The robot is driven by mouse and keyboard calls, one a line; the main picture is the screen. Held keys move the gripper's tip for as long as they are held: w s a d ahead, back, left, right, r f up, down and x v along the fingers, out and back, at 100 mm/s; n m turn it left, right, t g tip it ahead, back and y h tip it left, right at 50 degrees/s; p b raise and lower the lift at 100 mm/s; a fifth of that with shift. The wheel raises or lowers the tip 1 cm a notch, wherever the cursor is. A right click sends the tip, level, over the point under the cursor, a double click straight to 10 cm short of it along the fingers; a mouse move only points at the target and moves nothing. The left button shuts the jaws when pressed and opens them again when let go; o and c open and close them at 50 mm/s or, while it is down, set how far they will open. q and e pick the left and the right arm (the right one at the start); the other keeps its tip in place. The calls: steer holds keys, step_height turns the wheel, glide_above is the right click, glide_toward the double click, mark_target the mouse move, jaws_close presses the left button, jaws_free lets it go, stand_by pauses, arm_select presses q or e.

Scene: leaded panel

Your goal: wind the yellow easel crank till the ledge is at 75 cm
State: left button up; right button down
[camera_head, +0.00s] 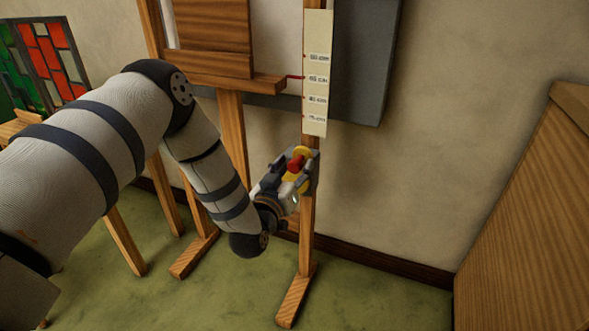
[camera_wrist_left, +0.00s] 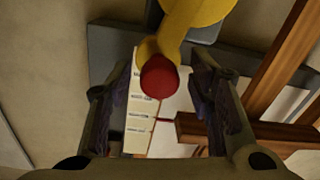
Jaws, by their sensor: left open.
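The yellow crank (camera_head: 302,151) with its red knob (camera_head: 295,164) sits on the easel's right leg. My left gripper (camera_head: 292,172) is at the crank, its fingers open. In the left wrist view the red knob (camera_wrist_left: 159,77) lies between the two fingers of the left gripper (camera_wrist_left: 164,88), with a gap on each side. The yellow crank arm (camera_wrist_left: 178,35) runs up from the knob. The wooden ledge (camera_head: 267,82) has a red pointer (camera_head: 294,77) level with the second label from the top of the pale scale (camera_head: 317,90). The labels are too blurred to read surely. My right gripper is not in view.
The wooden easel (camera_head: 230,120) stands on green floor before a beige wall, with a brown board (camera_head: 210,25) on the ledge. A dark grey panel (camera_head: 365,60) is behind the scale. A stained-glass panel (camera_head: 50,60) is at left, a large wooden piece (camera_head: 530,220) at right.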

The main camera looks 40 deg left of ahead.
arm_select(q)
steer(key=shift+w, duration=0.1)
steer(key=shift+c, duration=0.6)
jaws_close()
